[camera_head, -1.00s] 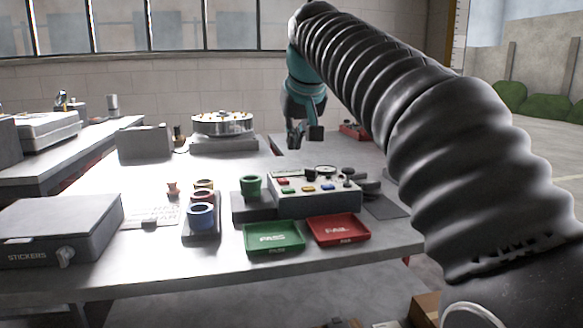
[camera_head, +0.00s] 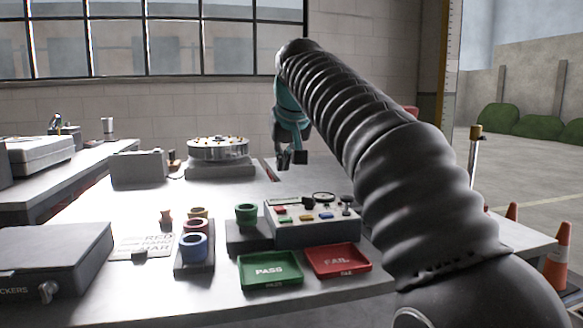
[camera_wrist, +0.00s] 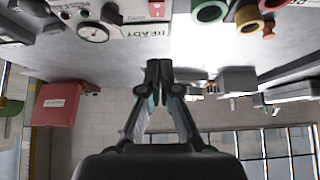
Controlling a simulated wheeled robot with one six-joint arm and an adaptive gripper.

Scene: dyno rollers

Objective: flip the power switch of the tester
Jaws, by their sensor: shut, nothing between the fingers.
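The tester (camera_head: 312,236) is a grey box on the table with coloured buttons, a round gauge and dark knobs on its top. A dark lever-like part (camera_head: 346,201) stands at its right end. I cannot tell which part is the power switch. In the wrist view the tester's gauge (camera_wrist: 92,32) and its READY panel (camera_wrist: 145,31) show upside down at the top. My gripper (camera_head: 284,161) is beyond the tester, apart from it, above the far part of the table. Its fingertips (camera_wrist: 158,66) are together and empty.
A green PASS tray (camera_head: 270,271) and a red FAIL tray (camera_head: 338,261) lie in front of the tester. Coloured cups (camera_head: 194,246) stand to its left. A round fixture (camera_head: 218,150) is behind left. A red box (camera_wrist: 55,104) shows in the wrist view. Orange cones (camera_head: 557,243) stand at right.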

